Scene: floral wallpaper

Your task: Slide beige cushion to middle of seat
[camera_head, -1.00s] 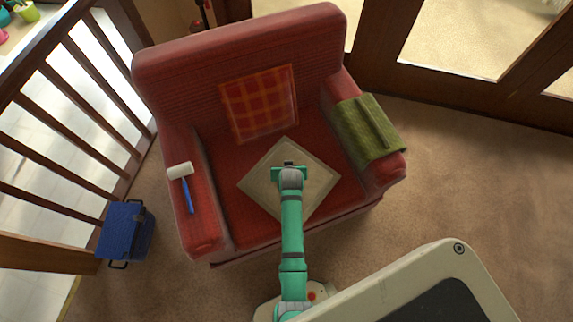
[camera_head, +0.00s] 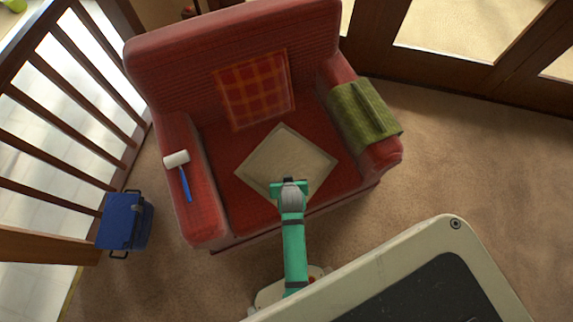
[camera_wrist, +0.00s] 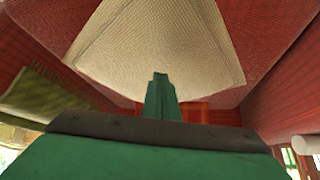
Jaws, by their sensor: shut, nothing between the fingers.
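The beige cushion (camera_head: 280,150) lies flat on the red armchair's seat, turned like a diamond, with one corner toward the backrest. In the wrist view the cushion (camera_wrist: 150,45) fills the top middle. My green gripper (camera_head: 290,184) is over the cushion's front part and hides its front corner. In the wrist view the fingers (camera_wrist: 161,88) are together and empty. I cannot tell whether they touch the cushion. The red seat (camera_head: 222,190) shows bare around the cushion.
A plaid pillow (camera_head: 252,88) leans on the backrest. A lint roller (camera_head: 181,172) lies on the left armrest, and a green towel (camera_head: 364,112) drapes over the right one. A blue box (camera_head: 124,220) stands on the floor at left, by a wooden railing (camera_head: 75,100).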

